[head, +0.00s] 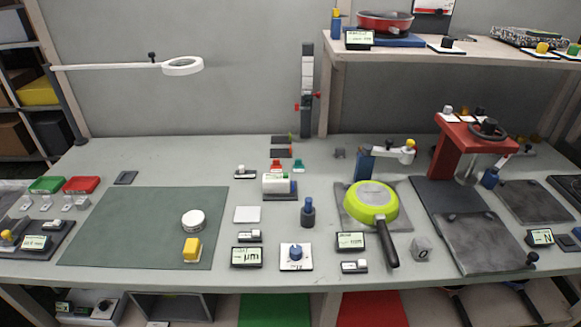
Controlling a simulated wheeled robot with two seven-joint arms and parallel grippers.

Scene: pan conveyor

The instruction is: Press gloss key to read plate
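Neither of my grippers shows in the head view. No key has a readable gloss label, so I cannot tell which one is the gloss key. A small white-and-grey device (278,185) with a green spot on top stands at the middle of the bench. A flat white plate (247,214) lies in front of it, to the left. A small display (246,257) with dark characters stands near the front edge. A dial box (295,256) with a blue knob sits to its right. A lime-green pan (371,203) lies upside down on a dark plate (345,221), handle toward the front.
A green mat (120,228) holds a white round puck (193,220) and a yellow block (192,248). A red press (462,135) stands at the right. A ring lamp (182,66) overhangs the back left. A shelf (450,50) spans the back right.

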